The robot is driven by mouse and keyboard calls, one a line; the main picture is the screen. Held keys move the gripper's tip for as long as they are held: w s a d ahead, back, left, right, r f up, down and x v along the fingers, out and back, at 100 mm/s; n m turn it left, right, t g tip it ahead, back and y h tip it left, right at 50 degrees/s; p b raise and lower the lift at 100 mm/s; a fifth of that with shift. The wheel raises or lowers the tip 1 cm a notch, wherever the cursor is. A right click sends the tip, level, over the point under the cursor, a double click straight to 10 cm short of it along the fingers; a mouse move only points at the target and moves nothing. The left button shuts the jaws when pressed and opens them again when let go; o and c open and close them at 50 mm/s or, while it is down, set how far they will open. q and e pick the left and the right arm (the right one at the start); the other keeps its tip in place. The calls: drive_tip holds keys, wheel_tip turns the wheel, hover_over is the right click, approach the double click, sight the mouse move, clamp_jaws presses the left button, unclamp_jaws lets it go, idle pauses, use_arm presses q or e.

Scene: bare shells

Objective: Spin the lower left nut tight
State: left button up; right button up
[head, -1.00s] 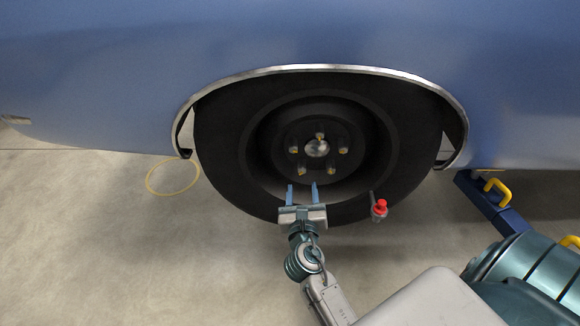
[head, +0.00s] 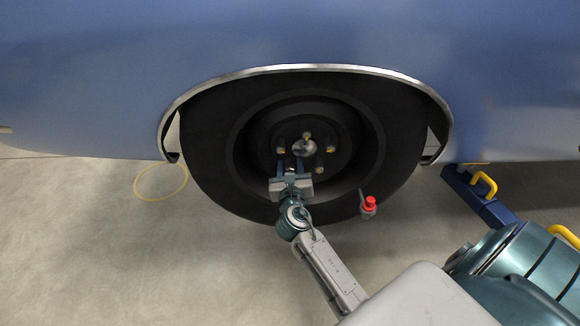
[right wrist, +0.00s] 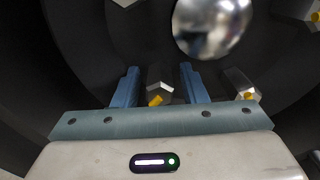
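The dark wheel (head: 215,165) sits in the wheel arch of the blue car, with a shiny round hub (head: 304,147) and several nuts around it. My right gripper (head: 290,165) is in front of the lower left of the hub and hides the lower left nut in the head view. In the right wrist view the lower left nut (right wrist: 160,90), grey with a yellow mark, shows between the two blue fingers (right wrist: 158,88). The fingers are apart, with a gap on both sides of the nut. How far they reach along it I cannot tell. My left gripper is not in view.
The lower right nut (right wrist: 240,84) is close to the right finger. A red-topped device (head: 369,205) shows in front of the tyre's lower right. A blue object with yellow handles (head: 478,197) stands right of the wheel. A yellow ring (head: 138,190) lies on open floor at left.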

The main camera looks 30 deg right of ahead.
drive_tip(key=c, duration=0.7)
